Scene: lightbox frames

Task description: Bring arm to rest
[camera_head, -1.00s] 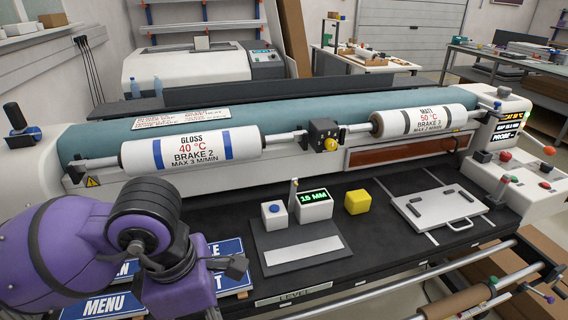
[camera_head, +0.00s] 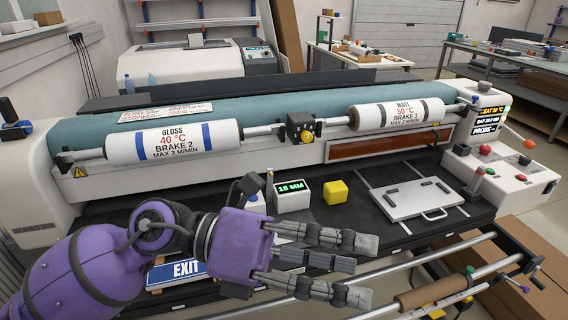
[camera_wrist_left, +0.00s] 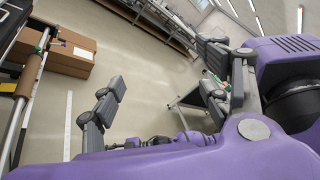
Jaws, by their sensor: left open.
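My left arm comes in from the left in the head view. Its purple and grey left gripper (camera_head: 345,265) is held over the front of the black bench, with its fingers spread and pointing right. Nothing is between the fingers. In the left wrist view the fingers of the left gripper (camera_wrist_left: 160,100) stand apart, with floor behind them. The arm and gripper cover part of the blue signs, and the EXIT sign (camera_head: 185,269) shows below the arm. My right gripper is in neither view.
The laminator has a gloss roll (camera_head: 170,141) and a matt roll (camera_head: 398,114). On the bench are a display block reading 15 MM (camera_head: 291,198), a yellow block (camera_head: 335,192) and a grey plate with a handle (camera_head: 410,199). A roller rail (camera_head: 440,292) runs along the front. Cardboard boxes (camera_wrist_left: 70,60) lie on the floor.

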